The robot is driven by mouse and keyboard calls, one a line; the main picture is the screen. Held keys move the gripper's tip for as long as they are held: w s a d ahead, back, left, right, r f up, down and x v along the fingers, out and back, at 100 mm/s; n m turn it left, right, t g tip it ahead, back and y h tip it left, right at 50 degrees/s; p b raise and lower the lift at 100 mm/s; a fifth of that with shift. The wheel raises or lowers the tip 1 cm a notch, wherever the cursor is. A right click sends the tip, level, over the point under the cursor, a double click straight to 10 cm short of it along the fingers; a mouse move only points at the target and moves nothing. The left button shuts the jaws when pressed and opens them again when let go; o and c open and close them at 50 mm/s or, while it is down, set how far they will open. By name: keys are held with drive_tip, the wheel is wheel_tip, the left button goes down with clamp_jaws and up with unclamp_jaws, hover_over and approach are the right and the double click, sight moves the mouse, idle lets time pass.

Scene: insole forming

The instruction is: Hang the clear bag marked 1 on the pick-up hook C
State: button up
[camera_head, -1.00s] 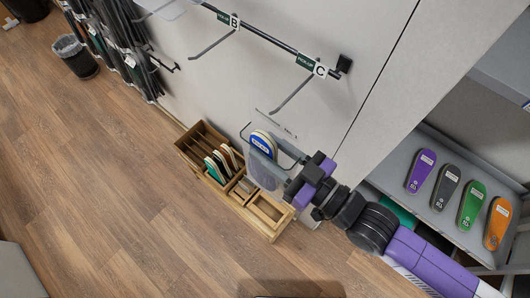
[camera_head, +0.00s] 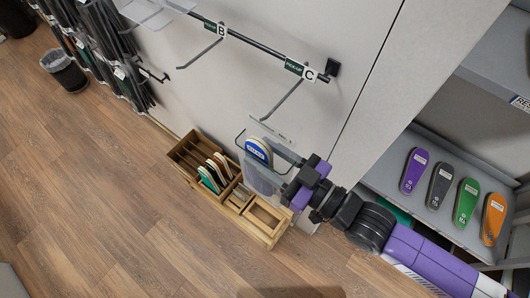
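The clear bag (camera_head: 262,182) hangs upright beside my gripper (camera_head: 293,178), with insoles inside that show a blue and white label; I cannot read a 1 on it. My gripper appears shut on the right side of the bag's top frame, though the fingertips are small and partly hidden. Hook C (camera_head: 283,100) is a thin rod sticking out from the wall rail under a green and white sign C (camera_head: 307,75). The bag's top strip (camera_head: 268,130) is close to the hook's free tip in the picture. I cannot tell whether they touch.
Hook B (camera_head: 201,54) is to the left on the same rail (camera_head: 262,48). A wooden organizer (camera_head: 188,160) with several insoles stands below the bag. A shelf (camera_head: 385,181) with coloured insoles is at right. Dark hanging goods (camera_head: 105,65) and a bin (camera_head: 68,75) are at left.

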sight(290, 173)
drive_tip(key=o, duration=0.3)
drive_tip(key=shift+o, duration=0.2)
drive_tip(key=shift+b+v, duration=0.9)
drive_tip(key=shift+v, duration=3.05)
drive_tip(key=shift+d, duration=0.1)
drive_tip(key=s+d+f+m+t+h, duration=0.35)
drive_tip(key=s+d+h, duration=0.25)
drive_tip(key=s+d, duration=0.45)
drive_tip(key=s+d+r+m+h, duration=0.2)
drive_tip(key=s+m+h, duration=0.5)
drive_tip(key=s, duration=0.3)
drive_tip(key=shift+d+h, duration=0.4)
drive_tip(key=shift+h, duration=0.2)
